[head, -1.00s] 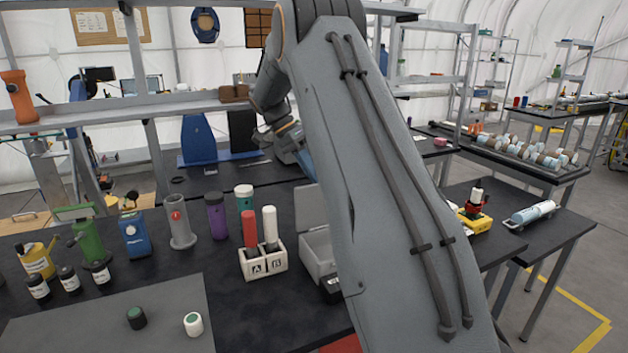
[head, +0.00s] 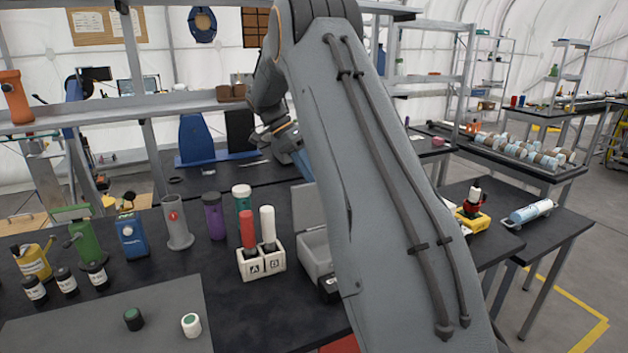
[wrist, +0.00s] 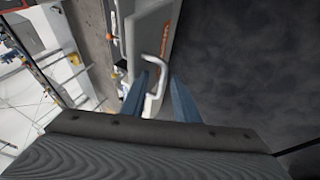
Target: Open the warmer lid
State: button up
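In the wrist view, a light grey panel (wrist: 143,35) with orange marks and a white bent handle (wrist: 163,45) stands beside a dark surface; I take it for the warmer. My gripper (wrist: 160,78) is open, its two blue fingers apart. The handle reaches down into the gap between them, close to the left finger; I cannot tell whether they touch. In the head view, a pale grey box (head: 316,250) with a raised lid (head: 308,207) is partly hidden behind my arm. I cannot tell whether it is the same thing. My fingertips are not clear there.
A white holder (head: 262,263) with red and white tubes stands left of the grey box. Purple (head: 214,215) and teal (head: 242,198) bottles, a grey cylinder (head: 177,222) and a blue device (head: 131,237) stand farther left. A grey mat (head: 100,325) lies in front.

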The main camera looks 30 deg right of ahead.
jog(key=b+v, duration=0.2)
jog(key=v, duration=0.5)
jog(key=shift+r, duration=0.2)
jog(key=shift+w+a, duration=0.1)
jog(key=shift+w, duration=0.05)
